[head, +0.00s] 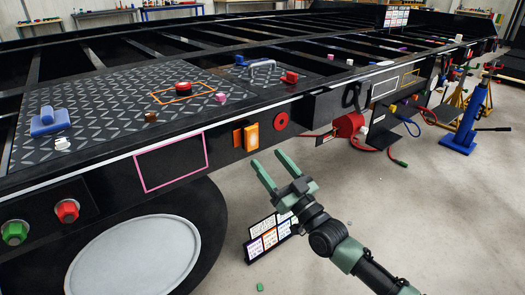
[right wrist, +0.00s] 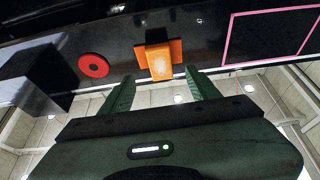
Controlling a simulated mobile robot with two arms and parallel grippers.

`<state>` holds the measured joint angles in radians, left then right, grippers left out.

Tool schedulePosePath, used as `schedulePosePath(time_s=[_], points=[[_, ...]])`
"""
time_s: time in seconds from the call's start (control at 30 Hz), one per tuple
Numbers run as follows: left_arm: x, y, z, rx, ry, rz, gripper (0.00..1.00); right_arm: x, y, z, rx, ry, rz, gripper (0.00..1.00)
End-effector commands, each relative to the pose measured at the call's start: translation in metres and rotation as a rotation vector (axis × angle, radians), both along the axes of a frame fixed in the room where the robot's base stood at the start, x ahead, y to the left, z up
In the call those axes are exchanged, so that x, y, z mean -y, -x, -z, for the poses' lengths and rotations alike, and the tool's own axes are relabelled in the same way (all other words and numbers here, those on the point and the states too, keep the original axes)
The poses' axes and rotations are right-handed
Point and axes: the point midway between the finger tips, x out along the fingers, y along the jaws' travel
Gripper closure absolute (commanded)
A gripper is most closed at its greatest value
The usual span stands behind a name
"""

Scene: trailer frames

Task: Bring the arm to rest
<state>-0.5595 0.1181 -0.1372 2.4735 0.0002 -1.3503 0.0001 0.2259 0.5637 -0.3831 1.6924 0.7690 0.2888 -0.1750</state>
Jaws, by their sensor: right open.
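My right gripper (head: 274,171) is open and empty in the head view. It is in front of the side of the black trailer frame (head: 110,172), below and close to an orange block (head: 251,137). In the right wrist view its two green fingers (right wrist: 158,92) stand apart, with the orange block (right wrist: 162,60) showing beyond the gap between them. I cannot tell how far the fingertips are from the trailer side. My left gripper is not in view.
A red ring (head: 281,121) and a pink outlined rectangle (head: 170,163) are on the trailer side. A wheel (head: 135,255) is below left. Colored cards (head: 268,238) stand on the floor under my arm. A blue jack (head: 465,125) stands at right.

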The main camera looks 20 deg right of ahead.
Motion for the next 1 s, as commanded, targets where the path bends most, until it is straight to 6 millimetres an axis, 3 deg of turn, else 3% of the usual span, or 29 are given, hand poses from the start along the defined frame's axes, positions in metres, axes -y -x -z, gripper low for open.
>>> schedulePosePath(time_s=[0.53, 0.63, 0.77, 0.9, 1.0], points=[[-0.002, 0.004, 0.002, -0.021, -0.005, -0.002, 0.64, 0.002, 0.006, 0.003, 0.0, 0.0, -0.001, 0.39], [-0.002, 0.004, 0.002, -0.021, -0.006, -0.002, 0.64, -0.007, 0.01, 0.011, -0.028, 0.01, -0.014, 0.39], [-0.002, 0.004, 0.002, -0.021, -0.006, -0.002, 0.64, -0.042, 0.032, 0.049, -0.168, 0.06, -0.065, 0.39], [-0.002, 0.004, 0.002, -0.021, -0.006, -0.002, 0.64, -0.086, 0.085, 0.115, -0.437, 0.167, -0.114, 0.39], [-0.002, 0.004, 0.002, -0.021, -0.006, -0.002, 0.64, -0.094, 0.129, 0.156, -0.642, 0.243, -0.102, 0.39]])
